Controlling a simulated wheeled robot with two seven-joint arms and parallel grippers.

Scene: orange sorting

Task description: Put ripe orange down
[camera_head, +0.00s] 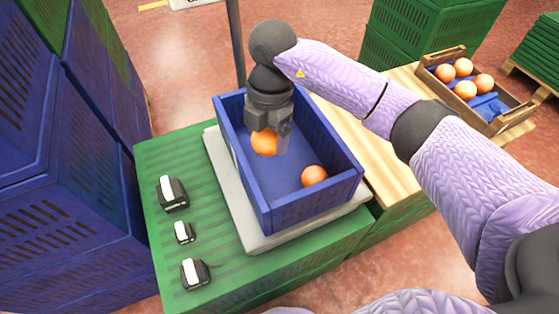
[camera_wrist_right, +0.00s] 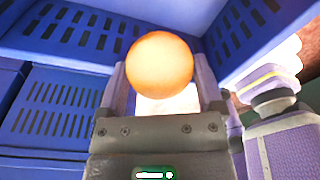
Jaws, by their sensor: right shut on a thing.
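A ripe orange (camera_head: 264,142) is held by my right gripper (camera_head: 272,146) inside the upper part of a blue crate (camera_head: 312,206) in the head view. The right wrist view shows the same orange (camera_wrist_right: 160,65) between the two fingers of my right gripper (camera_wrist_right: 165,90). Another orange (camera_head: 314,176) lies on the crate floor near its right wall. The crate sits on a pale grey platform (camera_head: 262,240). I cannot tell whether the held orange touches the crate floor. My left gripper is not in view.
A wooden tray (camera_head: 508,119) with several oranges stands at the upper right on a wooden board (camera_head: 388,180). Several small black-and-white devices (camera_head: 172,192) sit on the green surface (camera_head: 155,250). Stacked blue crates (camera_head: 65,190) rise at the left. A thin dark pole (camera_head: 236,45) stands behind the crate.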

